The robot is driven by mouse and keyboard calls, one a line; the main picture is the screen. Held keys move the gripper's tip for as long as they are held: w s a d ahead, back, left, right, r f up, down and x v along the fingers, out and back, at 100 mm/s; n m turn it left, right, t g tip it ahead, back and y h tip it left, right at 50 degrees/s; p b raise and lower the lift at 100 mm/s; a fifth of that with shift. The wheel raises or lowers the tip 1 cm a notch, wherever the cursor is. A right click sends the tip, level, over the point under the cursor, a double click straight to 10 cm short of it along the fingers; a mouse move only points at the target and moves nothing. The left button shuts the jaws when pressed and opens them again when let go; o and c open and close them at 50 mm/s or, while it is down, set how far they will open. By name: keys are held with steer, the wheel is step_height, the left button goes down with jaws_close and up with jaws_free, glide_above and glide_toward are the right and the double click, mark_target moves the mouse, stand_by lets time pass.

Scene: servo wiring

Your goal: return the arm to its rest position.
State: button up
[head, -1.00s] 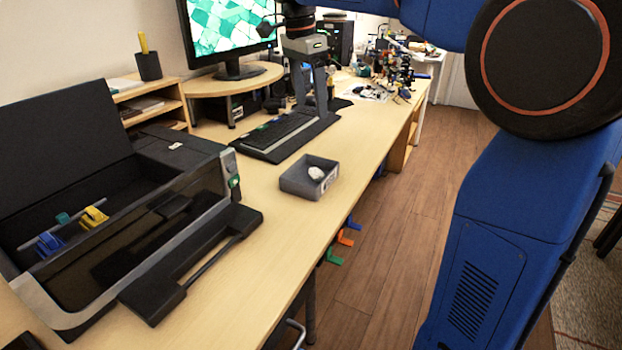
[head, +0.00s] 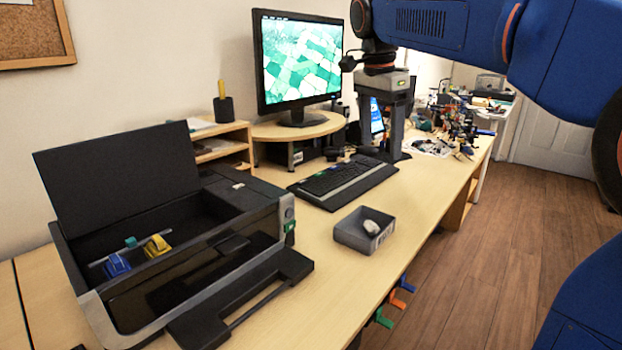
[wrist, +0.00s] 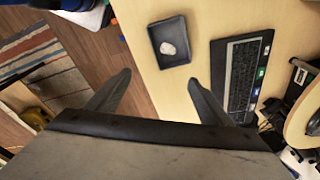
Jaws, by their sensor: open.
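My gripper (head: 384,153) hangs pointing down over the desk in the head view, past the far end of the keyboard (head: 346,181). In the wrist view my gripper (wrist: 160,88) has its two dark fingers spread wide with nothing between them. My blue arm reaches in from the upper right of the head view. The keyboard also shows in the wrist view (wrist: 241,75), to the right of the fingers.
A grey tray (head: 349,236) holding a pale lump (head: 371,227) sits near the desk's front edge. An open black printer (head: 262,228) stands at left. A monitor (head: 297,62) stands on a round riser (head: 270,130). Colored hooks (head: 384,318) hang below the edge. The wooden floor (head: 470,270) is clear.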

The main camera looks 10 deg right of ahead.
steer(key=s+d+f+n+t, duration=0.2)
steer(key=s+f+n, duration=0.5)
steer(key=s+f, duration=0.6)
steer(key=s+d+f+n+t+y, duration=0.1)
steer(key=s+d+f+n, duration=0.3)
steer(key=s+f, duration=1)
steer(key=n+t, duration=0.1)
steer(key=n, duration=0.2)
steer(key=shift+s+d, duration=0.4)
steer(key=shift+r, duration=0.1)
